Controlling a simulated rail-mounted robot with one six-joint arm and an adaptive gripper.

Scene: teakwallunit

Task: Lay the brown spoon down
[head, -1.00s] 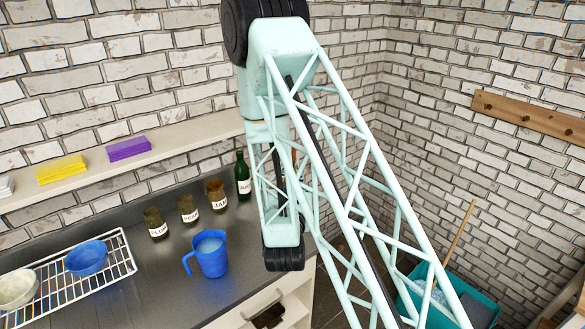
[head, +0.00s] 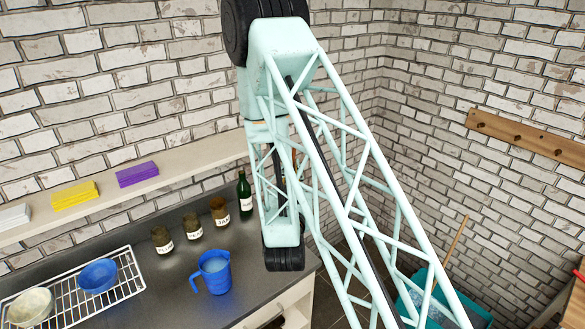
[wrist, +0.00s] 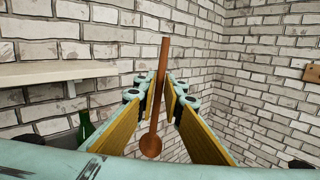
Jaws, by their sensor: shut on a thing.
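The brown spoon (wrist: 156,110) shows in the wrist view. It stands nearly upright, its round bowl at the bottom and its handle pointing up. My gripper (wrist: 166,90) is shut on it, with one yellow-faced finger on each side of the handle. The spoon is held in the air in front of the brick wall. In the head view my arm hides the gripper and the spoon.
A dark counter (head: 190,262) holds a blue jug (head: 213,272), several labelled jars (head: 193,227), a green bottle (head: 244,192) and a wire rack (head: 128,286) with two bowls. A shelf (head: 100,200) above carries coloured packs. A teal tub (head: 440,300) stands at right.

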